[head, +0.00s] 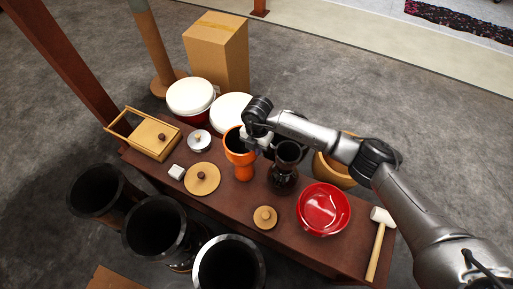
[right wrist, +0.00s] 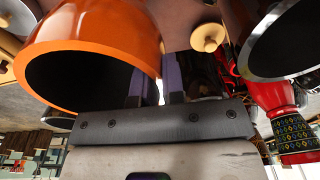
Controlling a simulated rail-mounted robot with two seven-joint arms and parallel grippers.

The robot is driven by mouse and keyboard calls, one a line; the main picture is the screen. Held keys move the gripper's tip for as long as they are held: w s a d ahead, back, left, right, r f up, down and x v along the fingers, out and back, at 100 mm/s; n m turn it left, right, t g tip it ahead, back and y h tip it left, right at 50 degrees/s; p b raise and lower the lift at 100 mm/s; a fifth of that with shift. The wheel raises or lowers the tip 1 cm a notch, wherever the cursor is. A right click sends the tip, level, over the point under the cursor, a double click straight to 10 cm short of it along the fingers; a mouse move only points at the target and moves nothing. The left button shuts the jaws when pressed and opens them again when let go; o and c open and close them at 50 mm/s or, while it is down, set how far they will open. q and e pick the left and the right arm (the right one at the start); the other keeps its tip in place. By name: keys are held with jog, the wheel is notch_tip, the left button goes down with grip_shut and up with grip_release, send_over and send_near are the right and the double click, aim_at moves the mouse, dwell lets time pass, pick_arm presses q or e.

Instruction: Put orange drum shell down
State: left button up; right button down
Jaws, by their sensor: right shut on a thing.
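The orange drum shell (head: 241,160) is an upright goblet with a dark open mouth, at the middle of the brown table (head: 300,245). My right gripper (head: 252,141) is shut on its rim from the right side. In the right wrist view the orange shell (right wrist: 100,40) fills the upper left, and the fingers (right wrist: 158,88) pinch its wall. Its foot is at or just over the tabletop; I cannot tell if it touches. My left gripper is not in view.
A dark goblet drum (head: 284,170) stands close to the right of the shell, with a red bowl (head: 323,209) and mallet (head: 379,243) beyond. Round lids (head: 202,179) and a wooden box (head: 153,137) lie left. White-topped drums (head: 190,97) stand behind. Dark cylinders (head: 160,229) stand in front.

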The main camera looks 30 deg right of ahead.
jog(key=shift+w+r, duration=0.15)
jog(key=shift+f, duration=0.2)
jog(key=c, duration=1.2)
grip_release()
jog(key=shift+r, duration=0.2)
jog(key=r+p, duration=0.1)
jog(key=r, duration=0.3)
jog(key=r+p, duration=0.2)
jog(key=r, duration=0.2)
jog(key=r+p, duration=0.1)
jog(key=r, duration=0.3)
jog(key=shift+w+d, duration=0.4)
jog(key=shift+f, duration=0.1)
